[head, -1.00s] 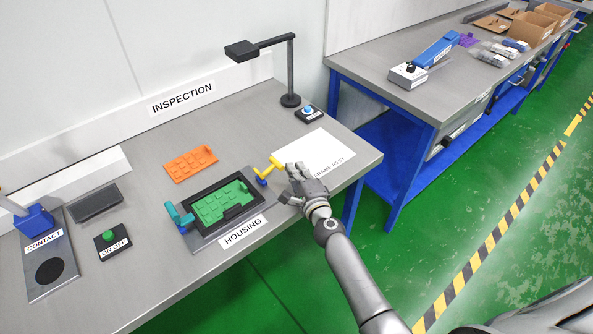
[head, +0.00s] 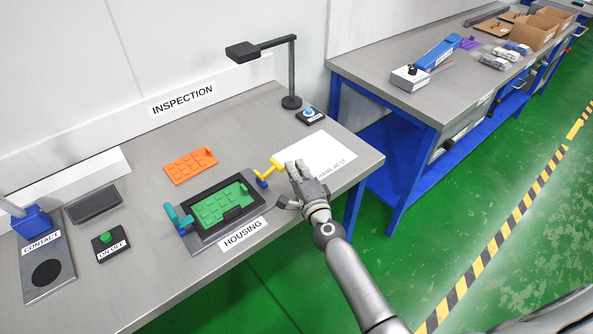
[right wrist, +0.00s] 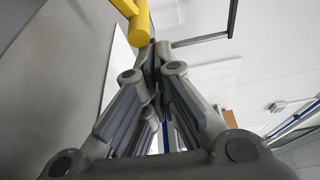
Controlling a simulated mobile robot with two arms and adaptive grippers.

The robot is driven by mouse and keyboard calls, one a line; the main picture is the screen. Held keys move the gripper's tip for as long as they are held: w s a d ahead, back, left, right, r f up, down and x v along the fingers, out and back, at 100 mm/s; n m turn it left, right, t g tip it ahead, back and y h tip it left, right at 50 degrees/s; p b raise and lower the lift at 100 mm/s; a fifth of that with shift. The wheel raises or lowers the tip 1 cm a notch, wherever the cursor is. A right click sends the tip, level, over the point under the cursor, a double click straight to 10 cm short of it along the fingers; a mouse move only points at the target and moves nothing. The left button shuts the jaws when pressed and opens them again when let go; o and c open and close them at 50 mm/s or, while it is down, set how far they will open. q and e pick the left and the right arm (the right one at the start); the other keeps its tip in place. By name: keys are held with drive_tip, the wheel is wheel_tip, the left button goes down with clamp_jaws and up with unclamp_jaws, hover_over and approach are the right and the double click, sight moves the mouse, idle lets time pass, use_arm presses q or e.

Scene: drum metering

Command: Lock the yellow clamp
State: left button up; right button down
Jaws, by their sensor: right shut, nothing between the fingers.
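The yellow clamp (head: 273,168) stands at the right end of the housing fixture (head: 196,242), on a small blue base. Its yellow handle sticks up to the upper right of the black frame with the green part (head: 222,204). In the right wrist view the yellow handle (right wrist: 138,22) shows at the top, just left of my fingertips. My right gripper (head: 294,168) is shut and empty, close to the right of the clamp. I cannot tell whether its fingers touch the handle. A teal clamp (head: 178,216) stands at the fixture's left end. My left gripper is out of view.
A white frame-rest sheet (head: 322,152) lies behind and right of my gripper. An orange plate (head: 190,165) lies behind the fixture. A lamp stand (head: 292,100) and a blue button box (head: 310,114) are at the back.

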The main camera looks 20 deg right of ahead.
drive_tip(key=shift+a+r, duration=0.1)
drive_tip(key=shift+s+a+r+n+t+b, duration=0.1)
drive_tip(key=shift+a+r+n+t+b, duration=0.1)
drive_tip(key=shift+r+n+b, duration=0.25)
drive_tip(key=shift+s+a+r+n+t+b, duration=0.15)
drive_tip(key=shift+n+t+b, duration=0.1)
drive_tip(key=shift+n, duration=0.4)
drive_tip(key=r+n, duration=0.1)
drive_tip(key=a+n+t+b, duration=0.1)
drive_tip(key=n, duration=0.1)
drive_tip(key=shift+s+a+r, duration=0.15)
drive_tip(key=shift+a+r, duration=0.05)
drive_tip(key=shift+r, duration=0.2)
drive_tip(key=a+n+y, duration=0.1)
drive_tip(key=n, duration=0.1)
drive_tip(key=s+a+r+n+b, duration=0.1)
drive_tip(key=n, duration=0.1)
drive_tip(key=a+r+n+t+y, duration=0.1)
drive_tip(key=n, duration=0.2)
drive_tip(key=shift+s+a+y, duration=0.15)
drive_tip(key=shift+a+y, duration=0.15)
